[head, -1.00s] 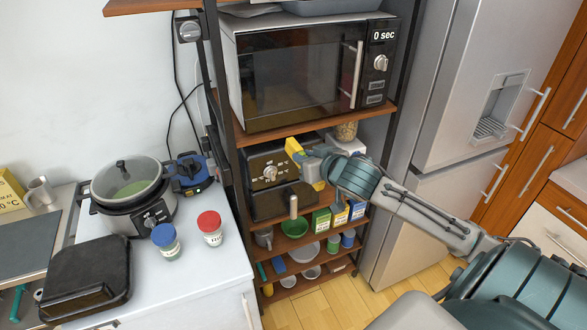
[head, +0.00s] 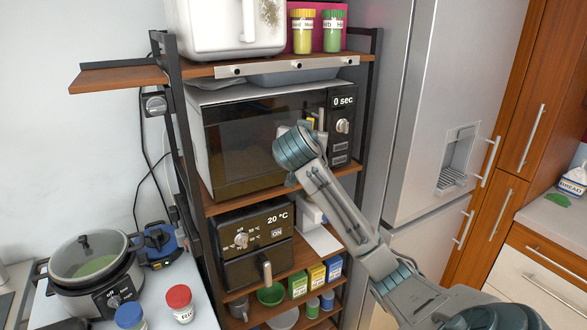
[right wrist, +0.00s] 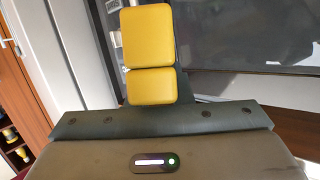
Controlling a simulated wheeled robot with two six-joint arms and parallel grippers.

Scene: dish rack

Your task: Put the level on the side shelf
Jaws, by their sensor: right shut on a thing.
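The wooden side shelf (head: 112,80) juts out to the left from the rack, higher than the gripper. It has a black rim, and its visible top looks empty. My left gripper is not in view.
The microwave (head: 250,140) stands behind the gripper. A black air fryer (head: 255,245) is one shelf below. The rack's dark upright (head: 187,130) stands between gripper and side shelf. A white appliance (head: 215,30) and jars (head: 303,30) stand on the top shelf. A fridge (head: 440,100) is at right.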

